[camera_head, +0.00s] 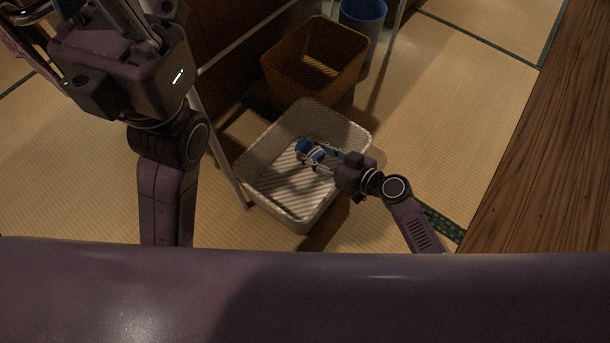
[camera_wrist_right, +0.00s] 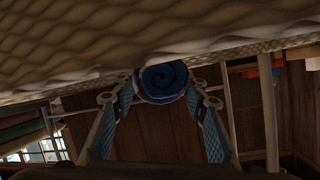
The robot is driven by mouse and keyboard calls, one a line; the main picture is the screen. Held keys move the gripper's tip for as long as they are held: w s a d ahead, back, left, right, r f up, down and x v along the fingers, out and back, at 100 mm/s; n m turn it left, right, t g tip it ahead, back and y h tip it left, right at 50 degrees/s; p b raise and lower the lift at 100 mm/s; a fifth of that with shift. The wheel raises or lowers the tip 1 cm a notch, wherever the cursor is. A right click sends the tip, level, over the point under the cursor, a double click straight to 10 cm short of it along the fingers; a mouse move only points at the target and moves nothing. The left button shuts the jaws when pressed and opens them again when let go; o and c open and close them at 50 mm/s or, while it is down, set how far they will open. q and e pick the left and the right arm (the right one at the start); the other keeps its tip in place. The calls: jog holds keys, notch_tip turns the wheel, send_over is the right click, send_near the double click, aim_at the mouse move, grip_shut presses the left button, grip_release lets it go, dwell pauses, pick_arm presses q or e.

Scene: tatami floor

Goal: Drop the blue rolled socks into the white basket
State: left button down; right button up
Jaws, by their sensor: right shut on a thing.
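The blue rolled socks (camera_head: 303,147) show in the head view over the inside of the white basket (camera_head: 254,182). In the right wrist view the socks (camera_wrist_right: 162,82) show as a round blue roll with a dark spiral. My right gripper (camera_head: 308,154) is shut on the socks, with a finger on either side of the roll in the wrist view (camera_wrist_right: 162,95). It reaches over the basket's right wall from the right. I cannot tell whether the socks touch the basket's floor. My left arm stands at the upper left of the head view, and its fingertips are cut off by the frame's top.
A brown basket (camera_head: 292,74) stands just behind the white one, and a blue bin (camera_head: 362,18) stands behind that. Pale poles (camera_head: 215,150) run left of the white basket. Tatami (camera_head: 455,110) is clear to the right, up to a wooden floor strip (camera_head: 545,170).

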jog(key=shift+f, duration=0.15)
jog(key=o, duration=1)
jog(key=v, duration=1.2)
